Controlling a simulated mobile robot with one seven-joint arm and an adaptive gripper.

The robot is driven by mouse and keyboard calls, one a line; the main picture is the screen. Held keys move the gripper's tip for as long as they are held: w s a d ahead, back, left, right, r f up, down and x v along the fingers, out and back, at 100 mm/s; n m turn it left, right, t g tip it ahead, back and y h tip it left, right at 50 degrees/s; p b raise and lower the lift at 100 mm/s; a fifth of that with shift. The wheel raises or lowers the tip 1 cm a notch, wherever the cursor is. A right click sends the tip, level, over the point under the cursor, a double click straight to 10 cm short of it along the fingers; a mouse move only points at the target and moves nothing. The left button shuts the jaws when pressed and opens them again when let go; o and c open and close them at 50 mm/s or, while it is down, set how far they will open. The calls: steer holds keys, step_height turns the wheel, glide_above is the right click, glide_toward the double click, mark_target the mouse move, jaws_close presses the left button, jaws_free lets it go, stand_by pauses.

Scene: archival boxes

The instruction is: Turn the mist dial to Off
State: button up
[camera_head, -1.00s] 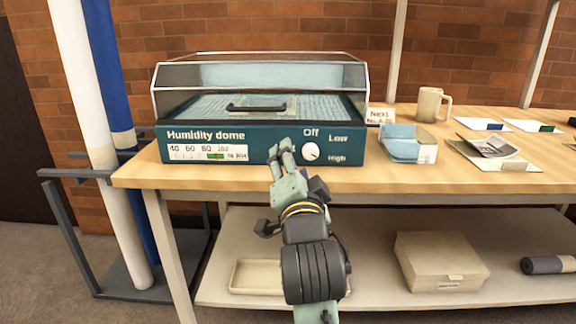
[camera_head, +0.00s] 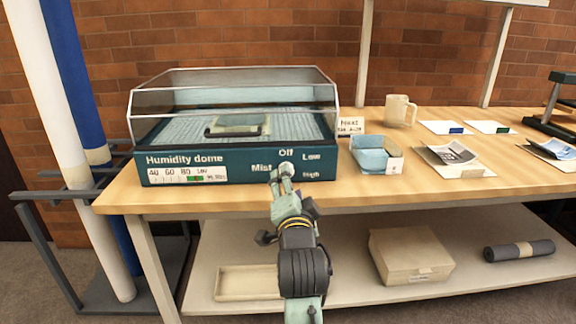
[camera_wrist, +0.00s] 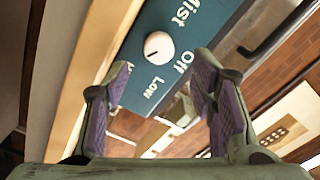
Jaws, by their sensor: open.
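The humidity dome (camera_head: 215,172) stands on the table's left part, with a teal front panel. Its white mist dial (camera_wrist: 158,47) shows in the wrist view, beside the words Mist, Off and Low. A small dark mark sits on the dial's lower-left side in that view; I cannot tell exactly which setting it points at. In the head view the dial is hidden behind my gripper (camera_head: 285,168), below the word Off. My gripper is open and empty in the wrist view (camera_wrist: 160,82), its fingertips apart and the dial beyond the gap between them.
A blue-lined box (camera_head: 377,158), a mug (camera_head: 400,111) and a small sign (camera_head: 350,126) stand right of the dome. Papers (camera_head: 455,155) lie farther right. A lidded box (camera_head: 411,258), a shallow tray (camera_head: 247,283) and a dark roll (camera_head: 518,250) lie on the lower shelf.

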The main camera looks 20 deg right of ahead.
steer(key=x, duration=0.5)
steer(key=shift+w, duration=0.15)
steer(key=shift+c, duration=0.5)
steer(key=shift+f, duration=0.1)
steer(key=c, duration=1)
